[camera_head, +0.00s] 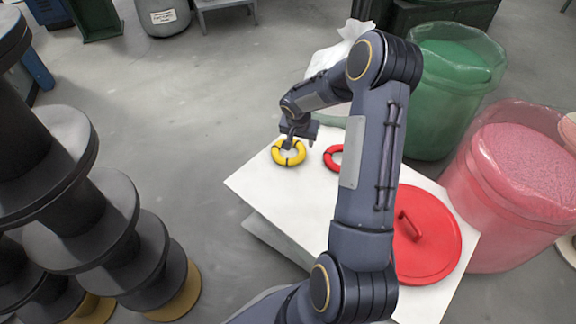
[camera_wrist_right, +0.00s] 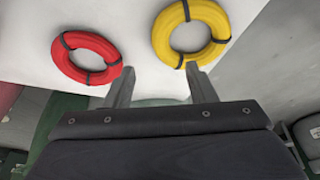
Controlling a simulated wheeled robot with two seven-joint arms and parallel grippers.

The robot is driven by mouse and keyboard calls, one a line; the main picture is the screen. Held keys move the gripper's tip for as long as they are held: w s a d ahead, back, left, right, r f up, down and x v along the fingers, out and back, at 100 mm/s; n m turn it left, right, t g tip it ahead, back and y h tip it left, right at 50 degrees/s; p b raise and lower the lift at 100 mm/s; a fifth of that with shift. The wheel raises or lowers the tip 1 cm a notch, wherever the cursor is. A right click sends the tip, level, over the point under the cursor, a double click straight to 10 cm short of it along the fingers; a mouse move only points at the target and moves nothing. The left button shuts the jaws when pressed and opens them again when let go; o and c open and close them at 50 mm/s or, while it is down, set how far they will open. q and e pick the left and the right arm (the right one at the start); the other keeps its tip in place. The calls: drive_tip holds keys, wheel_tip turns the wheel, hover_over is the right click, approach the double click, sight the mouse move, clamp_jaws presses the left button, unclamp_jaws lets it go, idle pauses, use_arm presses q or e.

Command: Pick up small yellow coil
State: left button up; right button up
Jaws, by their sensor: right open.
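The small yellow coil (camera_head: 289,153) lies flat near the far left part of the white table (camera_head: 262,185). It is a ring with dark bands. My right gripper (camera_head: 292,139) is over the coil's far edge in the head view. In the right wrist view the yellow coil (camera_wrist_right: 191,32) lies ahead of the right fingertip of my right gripper (camera_wrist_right: 160,76). The jaws are open with nothing between them. A red coil (camera_wrist_right: 87,57) lies ahead of the left fingertip; in the head view the red coil (camera_head: 333,157) is partly hidden by my arm. My left gripper is not in view.
A red lid (camera_head: 440,240) lies on the table's near right part. A green bin (camera_head: 445,95) and a pink-red bin (camera_head: 505,190) stand to the right. Stacked dark spools (camera_head: 110,235) stand on the left. Open floor lies between spools and table.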

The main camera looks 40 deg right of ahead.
drive_tip(key=b, duration=0.1)
hover_over(301, 153)
drive_tip(key=s+a, duration=0.1)
wheel_tip(301, 153, down, 4)
drive_tip(key=shift+f, duration=0.2)
drive_tip(key=b+x, duration=0.2)
drive_tip(key=x, duration=0.3)
drive_tip(key=shift+s+a+b, duration=0.1)
drive_tip(key=shift+a+b, duration=0.1)
drive_tip(key=shift+b, duration=0.1)
drive_tip(key=shift+r, duration=0.1)
clamp_jaws()
